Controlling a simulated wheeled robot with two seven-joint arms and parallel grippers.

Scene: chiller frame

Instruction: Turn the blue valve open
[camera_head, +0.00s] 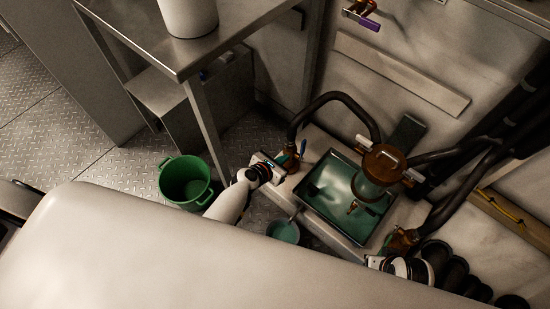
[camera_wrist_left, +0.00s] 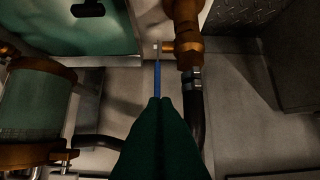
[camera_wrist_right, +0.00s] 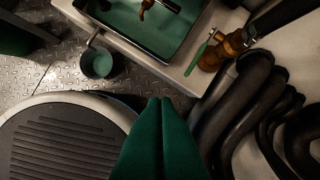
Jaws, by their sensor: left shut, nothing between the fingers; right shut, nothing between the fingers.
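The blue valve handle (camera_head: 303,147) is a thin blue lever on a brass fitting (camera_head: 290,160), beside the left edge of the green tray. In the left wrist view the blue lever (camera_wrist_left: 157,78) runs from the brass fitting (camera_wrist_left: 186,45) toward my fingertips. My left gripper (camera_wrist_left: 159,100) is shut and empty, its tips in line with the lever's free end; I cannot tell whether they touch. In the head view my left gripper (camera_head: 278,165) is close beside the fitting. My right gripper (camera_wrist_right: 161,100) is shut and empty, away from the blue valve.
A green-filled tray (camera_head: 325,206) holds a brass-capped cylinder (camera_head: 384,163). A green-handled valve (camera_wrist_right: 196,60) and thick black hoses (camera_wrist_right: 240,105) lie at the right. A green bucket (camera_head: 186,180) and a small bucket (camera_head: 284,231) stand on the floor. A metal table (camera_head: 200,50) overhangs at upper left.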

